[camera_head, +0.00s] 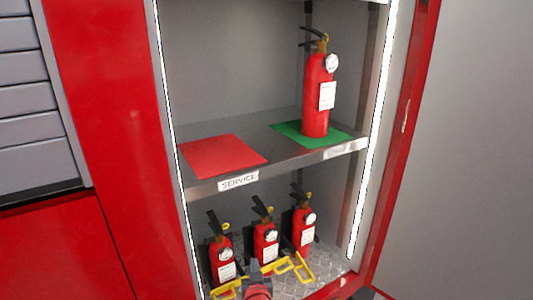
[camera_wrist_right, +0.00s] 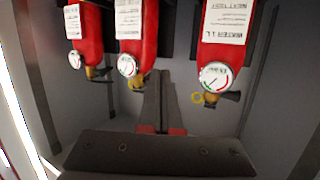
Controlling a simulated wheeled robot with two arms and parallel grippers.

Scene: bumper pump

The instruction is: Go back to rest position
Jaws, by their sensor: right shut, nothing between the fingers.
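My right gripper (camera_head: 255,268) is at the bottom of the head view, low in front of the lower row of extinguishers. In the right wrist view its two fingers (camera_wrist_right: 161,80) are together with nothing between them. My left gripper is not in view. One red fire extinguisher (camera_head: 317,100) stands upright on the green mat (camera_head: 289,129) on the upper shelf. The red mat (camera_head: 222,155) beside it is empty. Three more extinguishers, left (camera_head: 221,255), middle (camera_head: 266,242) and right (camera_head: 303,225), stand on the lower level. They appear upside down in the right wrist view.
Red cabinet frames (camera_head: 110,120) border the bay, and a grey wall (camera_head: 470,150) is at right.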

